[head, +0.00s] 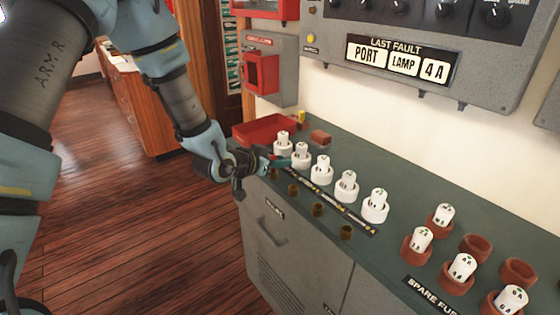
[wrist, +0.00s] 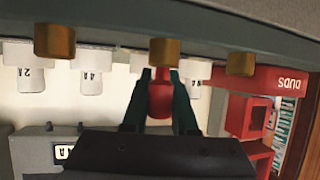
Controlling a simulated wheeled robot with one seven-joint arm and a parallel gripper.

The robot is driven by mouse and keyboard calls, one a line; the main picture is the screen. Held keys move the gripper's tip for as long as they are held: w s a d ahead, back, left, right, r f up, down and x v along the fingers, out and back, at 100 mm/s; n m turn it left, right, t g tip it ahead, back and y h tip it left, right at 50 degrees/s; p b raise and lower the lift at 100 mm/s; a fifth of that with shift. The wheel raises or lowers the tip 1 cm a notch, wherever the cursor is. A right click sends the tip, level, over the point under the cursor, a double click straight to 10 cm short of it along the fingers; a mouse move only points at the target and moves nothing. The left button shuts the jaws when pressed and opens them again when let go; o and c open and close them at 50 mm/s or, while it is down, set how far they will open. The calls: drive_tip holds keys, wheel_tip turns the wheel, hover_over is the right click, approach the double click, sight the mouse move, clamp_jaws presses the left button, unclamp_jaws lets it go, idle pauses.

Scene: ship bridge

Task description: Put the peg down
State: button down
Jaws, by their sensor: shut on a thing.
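My gripper (head: 279,164) is at the far left of the counter's front row, its dark teal fingers shut on a red peg. In the wrist view, which shows the scene upside down, the fingers of my gripper (wrist: 160,82) close on both sides of the red peg (wrist: 160,98). The peg lines up with a brass socket (wrist: 163,51) and meets it in the picture; I cannot tell how deep it sits. Other brass sockets (head: 318,210) stand along the counter's front edge. In the head view the peg is mostly hidden by the gripper.
White fuses in white holders (head: 346,187) stand in a row just behind the sockets. A red tray (head: 268,129), marked DUDS in the wrist view (wrist: 285,82), is behind the gripper. Spare fuses in red-brown cups (head: 416,245) stand at the right. A fault panel (head: 405,60) hangs above.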

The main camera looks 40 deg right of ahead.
drive_tip(key=shift+f, duration=0.2)
drive_tip(key=c, duration=0.7)
unclamp_jaws()
drive_tip(key=shift+r, duration=0.1)
drive_tip(key=shift+r+p, duration=0.4)
drive_tip(key=shift+r, duration=0.05)
drive_tip(key=b+v, duration=0.4)
drive_tip(key=v, duration=0.7)
drive_tip(key=shift+a, duration=0.45)
drive_tip(key=shift+s, duration=0.1)
